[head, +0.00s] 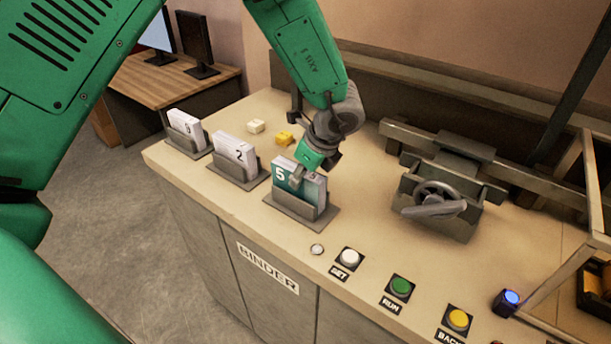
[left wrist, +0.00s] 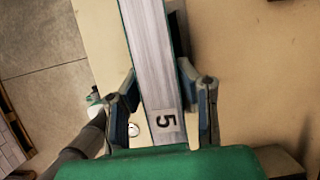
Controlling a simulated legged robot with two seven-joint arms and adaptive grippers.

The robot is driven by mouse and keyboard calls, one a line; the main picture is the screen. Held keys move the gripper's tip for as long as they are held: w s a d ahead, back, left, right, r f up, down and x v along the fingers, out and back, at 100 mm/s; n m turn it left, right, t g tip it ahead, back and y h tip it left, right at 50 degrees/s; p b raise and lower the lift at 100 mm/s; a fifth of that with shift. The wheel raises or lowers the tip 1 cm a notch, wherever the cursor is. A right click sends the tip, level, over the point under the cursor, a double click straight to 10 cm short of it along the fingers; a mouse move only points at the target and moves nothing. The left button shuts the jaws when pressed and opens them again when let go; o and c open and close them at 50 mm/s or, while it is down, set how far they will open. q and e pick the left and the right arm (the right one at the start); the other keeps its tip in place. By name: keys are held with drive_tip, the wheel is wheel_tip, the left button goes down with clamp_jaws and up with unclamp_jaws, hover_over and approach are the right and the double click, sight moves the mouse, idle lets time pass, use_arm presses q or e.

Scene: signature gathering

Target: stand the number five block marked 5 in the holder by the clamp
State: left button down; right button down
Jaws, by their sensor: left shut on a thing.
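The block marked 5 (head: 283,173), with a teal face and a white 5, stands upright at the grey holder (head: 297,213) nearest the clamp (head: 440,197). Its lower part is behind the holder's front wall; whether it rests on the bottom is hidden. My left gripper (head: 312,168) is shut on the block from above, hiding part of its top. In the left wrist view the block's pale edge (left wrist: 152,60) with a 5 label runs between the two fingers (left wrist: 165,98). My right gripper is not in view.
A holder with a block marked 2 (head: 236,152) and another holder with a white block (head: 186,127) stand to the left. White (head: 256,126) and yellow (head: 284,138) small pieces lie behind. White (head: 349,257), green (head: 400,287) and yellow (head: 457,319) buttons line the front edge.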

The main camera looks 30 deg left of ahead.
use_arm(q)
drive_tip(key=shift+a+f, duration=0.1)
drive_tip(key=shift+f, duration=0.15)
drive_tip(key=shift+d+f+b, duration=0.25)
drive_tip(key=shift+d+b, duration=0.15)
drive_tip(key=shift+d, duration=0.15)
drive_tip(key=c, duration=1.1)
unclamp_jaws()
drive_tip(key=shift+r, duration=0.1)
drive_tip(key=shift+c, duration=0.2)
drive_tip(key=shift+a, duration=0.3)
drive_tip(key=shift+r, duration=0.2)
drive_tip(key=v, duration=1.1)
drive_tip(key=shift+d+f, duration=0.15)
drive_tip(key=shift+d, duration=0.2)
drive_tip(key=shift+r, duration=0.3)
drive_tip(key=shift+a, duration=0.15)
